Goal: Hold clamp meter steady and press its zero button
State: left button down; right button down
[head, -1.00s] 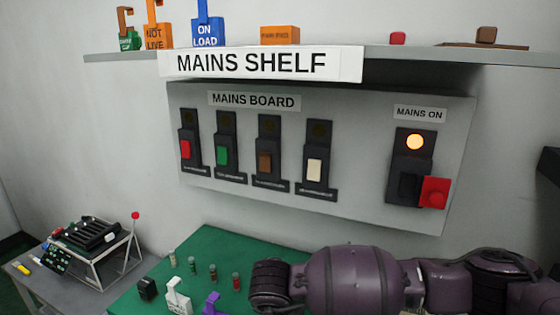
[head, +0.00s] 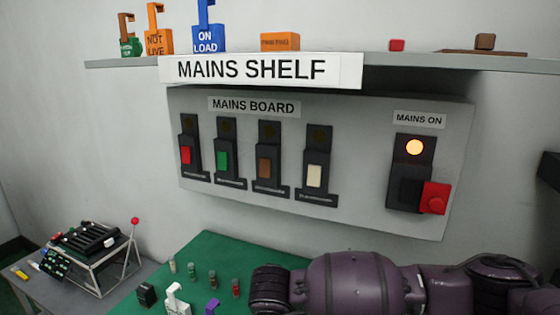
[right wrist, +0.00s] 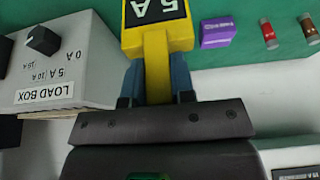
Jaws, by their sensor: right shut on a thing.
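The top of the device is cut off by the frame edge. I cannot make out a zero button. In the head view my purple right arm crosses the bottom right, and its gripper is out of frame. My left gripper is not in view.
A grey load box (right wrist: 62,62) with a black knob stands left of the device. A purple block (right wrist: 217,31) and small cylinders (right wrist: 268,33) lie on the green mat (head: 222,250). The mains board (head: 360,205) hangs on the wall, its lamp (head: 414,147) lit orange.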

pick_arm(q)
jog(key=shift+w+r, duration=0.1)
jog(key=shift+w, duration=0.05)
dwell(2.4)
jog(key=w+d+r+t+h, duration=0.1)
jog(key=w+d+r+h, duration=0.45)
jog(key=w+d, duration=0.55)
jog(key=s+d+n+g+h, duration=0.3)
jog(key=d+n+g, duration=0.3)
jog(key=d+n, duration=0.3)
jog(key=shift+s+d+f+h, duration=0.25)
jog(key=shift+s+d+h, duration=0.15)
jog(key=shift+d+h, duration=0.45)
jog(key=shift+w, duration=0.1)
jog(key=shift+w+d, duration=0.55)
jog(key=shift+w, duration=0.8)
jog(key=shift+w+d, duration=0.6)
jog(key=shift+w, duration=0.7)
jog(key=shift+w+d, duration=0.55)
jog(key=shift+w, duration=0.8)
